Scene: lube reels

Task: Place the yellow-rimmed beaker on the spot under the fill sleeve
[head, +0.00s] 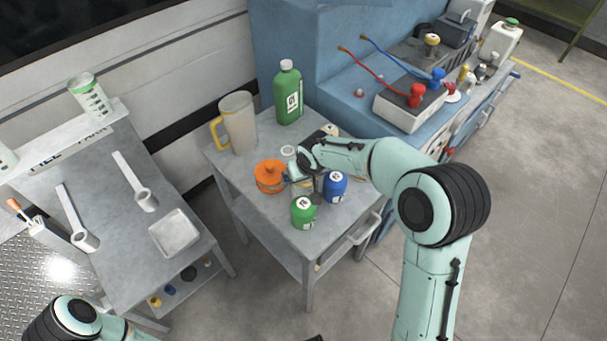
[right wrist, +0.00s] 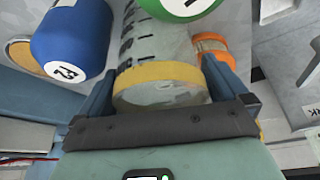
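The yellow-rimmed beaker (right wrist: 160,85) is clear with dark marks. In the right wrist view its rim faces the camera and both fingers lie close against its sides. My right gripper (head: 298,178) is among the containers on the middle table and appears shut on the beaker, which is mostly hidden in the head view. I cannot tell which is the fill sleeve. My left gripper is out of view.
An orange pot (head: 268,177), a green jar (head: 303,213) and a blue jar (head: 335,187) crowd the right gripper. A yellow-handled jug (head: 238,122) and a green bottle (head: 288,95) stand behind. A square tray (head: 175,234) lies on the left table. A gap separates the tables.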

